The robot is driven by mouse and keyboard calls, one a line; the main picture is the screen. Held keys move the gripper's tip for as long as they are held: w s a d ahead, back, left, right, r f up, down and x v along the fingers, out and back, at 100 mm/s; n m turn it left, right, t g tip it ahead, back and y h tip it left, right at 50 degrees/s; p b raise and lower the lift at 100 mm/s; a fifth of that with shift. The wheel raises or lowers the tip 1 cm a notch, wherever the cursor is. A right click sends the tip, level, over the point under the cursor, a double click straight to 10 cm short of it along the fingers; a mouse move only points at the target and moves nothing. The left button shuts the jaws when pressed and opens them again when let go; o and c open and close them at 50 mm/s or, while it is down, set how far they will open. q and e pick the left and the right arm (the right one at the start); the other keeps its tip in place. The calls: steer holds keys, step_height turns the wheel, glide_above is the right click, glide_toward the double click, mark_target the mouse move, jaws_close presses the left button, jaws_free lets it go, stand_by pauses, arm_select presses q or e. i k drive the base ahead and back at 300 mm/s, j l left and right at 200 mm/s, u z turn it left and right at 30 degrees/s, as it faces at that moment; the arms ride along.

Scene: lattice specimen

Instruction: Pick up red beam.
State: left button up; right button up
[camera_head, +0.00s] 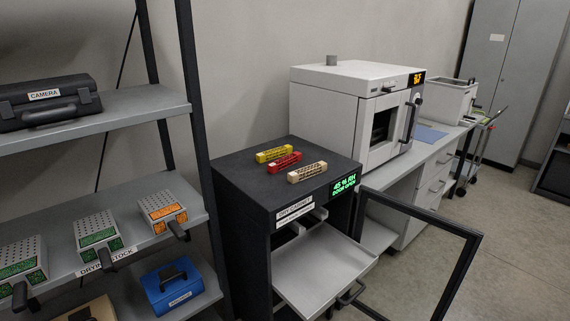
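The red beam (283,162) is a short lattice bar lying on top of the black dry cabinet (240,171). It lies between a yellow beam (274,154) behind it and a beige beam (307,172) in front of it, close to both. The cabinet's framed door (462,270) stands open to the right, and a grey shelf (325,268) sticks out of its front. Neither of my grippers shows in the head view.
A dark shelf rack at left holds a camera case (45,101), several perforated boxes (97,238) and a blue case (173,286). A white oven (343,110) stands on the bench behind the cabinet. The open door reaches into the free floor (520,255) at right.

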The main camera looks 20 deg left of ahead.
mark_target(273, 169)
steer(key=i+l+u, duration=0.1)
steer(key=i+l, duration=0.25)
steer(key=i+l+u, duration=0.15)
steer(key=i+l, duration=0.2)
steer(key=l, duration=0.2)
steer(key=i+l+u, duration=0.1)
steer(key=i+l, duration=0.2)
steer(key=l, duration=0.2)
